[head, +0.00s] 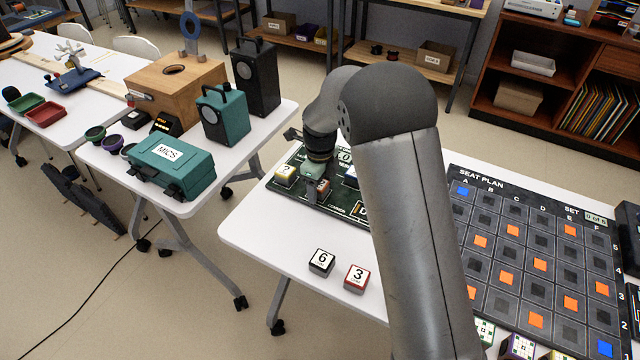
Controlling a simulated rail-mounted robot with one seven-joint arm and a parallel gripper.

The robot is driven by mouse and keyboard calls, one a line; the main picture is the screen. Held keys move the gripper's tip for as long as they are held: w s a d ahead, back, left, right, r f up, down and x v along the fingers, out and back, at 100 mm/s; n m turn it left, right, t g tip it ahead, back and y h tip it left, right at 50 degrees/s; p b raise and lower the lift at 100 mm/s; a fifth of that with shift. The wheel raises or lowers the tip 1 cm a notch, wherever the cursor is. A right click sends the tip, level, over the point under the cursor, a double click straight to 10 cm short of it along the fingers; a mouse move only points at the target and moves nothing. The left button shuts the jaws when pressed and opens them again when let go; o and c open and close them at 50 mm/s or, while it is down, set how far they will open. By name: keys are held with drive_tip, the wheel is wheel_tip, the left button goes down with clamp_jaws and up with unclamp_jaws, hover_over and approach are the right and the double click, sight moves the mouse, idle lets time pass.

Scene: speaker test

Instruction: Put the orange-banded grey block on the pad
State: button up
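My gripper (318,158) points down over a dark green board (283,192) on the white table, at the picture's centre. Its fingertips are too small and hidden to tell whether they are open or shut. Right under it is a pale green block (312,170). Just in front is a small block (322,187) with grey and orange-red on it. This may be the orange-banded grey block, but I cannot tell for sure. I cannot tell whether the gripper touches either one. No pad can be clearly made out; my arm hides the board's right part.
A yellow-sided block (285,172) sits on the board's left. A black block marked 6 (321,262) and a red block marked 3 (357,278) stand on bare table in front. A seat plan board (486,182) lies right. A teal MICS case (171,165) is on another table.

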drive_tip(key=shift+r, duration=0.1)
wheel_tip(320, 180, up, 12)
drive_tip(key=s+d+r+n, duration=0.3)
drive_tip(key=s+d+n, duration=0.3)
drive_tip(key=s, duration=0.1)
drive_tip(key=s+d+f+n, duration=0.1)
drive_tip(key=s+d+n, duration=0.4)
drive_tip(key=s+n, duration=0.3)
drive_tip(key=s+d+f+n, duration=0.2)
drive_tip(key=s+d+n, duration=0.3)
drive_tip(key=s+n, duration=0.4)
drive_tip(key=s, duration=0.7)
drive_tip(key=shift+n, duration=0.3)
